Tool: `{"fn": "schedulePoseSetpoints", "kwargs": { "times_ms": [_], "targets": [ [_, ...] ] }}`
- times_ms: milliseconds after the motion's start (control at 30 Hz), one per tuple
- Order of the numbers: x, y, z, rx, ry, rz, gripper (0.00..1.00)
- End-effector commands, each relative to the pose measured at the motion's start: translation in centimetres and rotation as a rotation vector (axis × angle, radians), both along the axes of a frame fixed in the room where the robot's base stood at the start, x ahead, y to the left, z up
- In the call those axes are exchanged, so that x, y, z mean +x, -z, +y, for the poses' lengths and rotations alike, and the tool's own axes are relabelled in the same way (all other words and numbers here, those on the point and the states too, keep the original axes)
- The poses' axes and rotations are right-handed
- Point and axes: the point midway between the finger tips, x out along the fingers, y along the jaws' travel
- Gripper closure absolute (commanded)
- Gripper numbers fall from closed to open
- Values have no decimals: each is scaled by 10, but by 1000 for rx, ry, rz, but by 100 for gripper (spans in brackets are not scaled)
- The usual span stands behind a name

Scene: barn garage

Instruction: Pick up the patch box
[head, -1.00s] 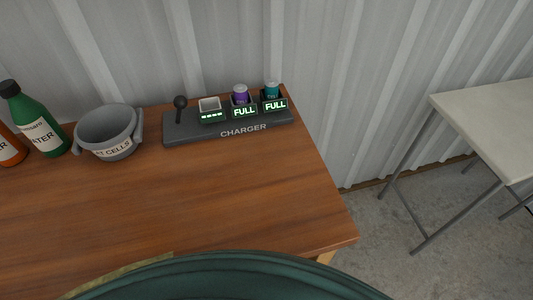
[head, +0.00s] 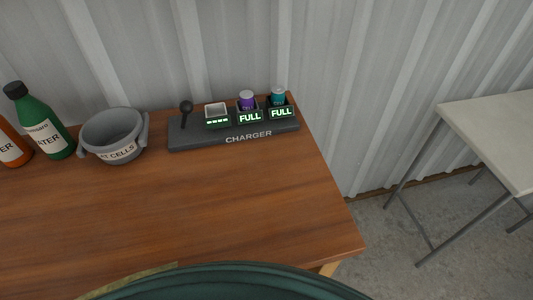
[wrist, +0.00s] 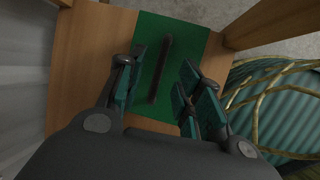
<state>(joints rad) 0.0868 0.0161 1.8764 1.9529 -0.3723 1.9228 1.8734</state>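No thing labelled as a patch box can be read in either view. In the wrist view a flat-looking green panel (wrist: 182,48) lies on a wooden surface, with a dark narrow bar (wrist: 160,70) along it. I cannot tell whether this is the patch box. My gripper (wrist: 162,72) is open, its teal-padded fingers spread on either side of the bar, with nothing seen held. I cannot tell the height of the fingers above the panel. My gripper does not show in the head view.
The wooden table (head: 230,205) carries a charger (head: 234,135), a grey cell bin (head: 113,136), a green bottle (head: 45,125) and an orange bottle (head: 12,148). A pale table (head: 495,135) stands right. A ribbed teal thing with yellowish strands (wrist: 275,105) is right of my gripper.

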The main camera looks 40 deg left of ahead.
Motion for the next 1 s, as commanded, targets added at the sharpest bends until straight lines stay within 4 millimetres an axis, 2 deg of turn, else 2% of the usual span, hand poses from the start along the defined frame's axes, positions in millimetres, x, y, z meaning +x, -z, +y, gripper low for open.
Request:
{"fn": "schedulePoseSetpoints", "kwargs": {
  "times_ms": [100, 233, 1000],
  "targets": [
    [6, 14, -2, -1, 0, 1, 64],
    [9, 21, -3, 0, 0, 0, 64],
    [10, 25, -3, 0, 0, 0, 64]
  ]
}}
